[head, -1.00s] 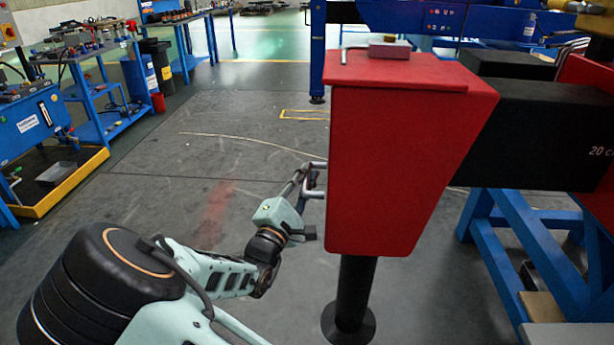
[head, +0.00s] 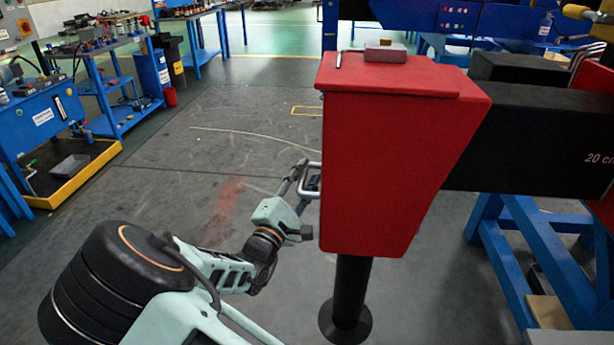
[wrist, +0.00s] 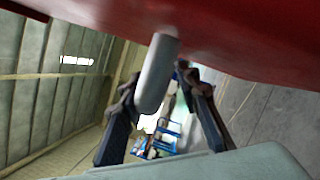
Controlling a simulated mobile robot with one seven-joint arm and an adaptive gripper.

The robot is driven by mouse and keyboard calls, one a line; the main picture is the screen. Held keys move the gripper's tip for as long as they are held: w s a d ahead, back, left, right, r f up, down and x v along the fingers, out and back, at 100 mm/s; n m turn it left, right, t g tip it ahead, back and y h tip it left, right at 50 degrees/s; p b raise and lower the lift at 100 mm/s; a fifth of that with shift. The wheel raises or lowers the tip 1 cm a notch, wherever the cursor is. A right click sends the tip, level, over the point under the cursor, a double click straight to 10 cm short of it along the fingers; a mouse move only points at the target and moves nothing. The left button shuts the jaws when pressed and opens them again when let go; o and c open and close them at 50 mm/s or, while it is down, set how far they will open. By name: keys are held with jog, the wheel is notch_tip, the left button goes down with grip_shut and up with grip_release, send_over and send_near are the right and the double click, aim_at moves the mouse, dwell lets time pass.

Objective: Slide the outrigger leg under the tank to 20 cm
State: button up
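The outrigger leg has a red end box (head: 395,160), a black beam (head: 530,135) running right and a black round foot (head: 345,318) on the floor. A white "20 cm" mark (head: 600,158) shows on the beam near the right edge. A grey bar handle (head: 313,166) sticks out from the box's left side. My gripper (head: 308,182) is at this handle. In the wrist view, the fingers of my gripper (wrist: 158,82) lie on either side of the handle (wrist: 157,75) and appear closed on it; the contact is partly hidden. I cannot tell which part is the tank.
A blue trestle (head: 535,240) stands under the beam at right. Small grey items (head: 386,54) lie on the red box. Blue workbenches (head: 115,85) and a yellow-edged tray (head: 72,178) line the left. The floor (head: 225,150) between is largely clear.

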jog(key=shift+d, duration=0.1)
jog(key=v, duration=1.2)
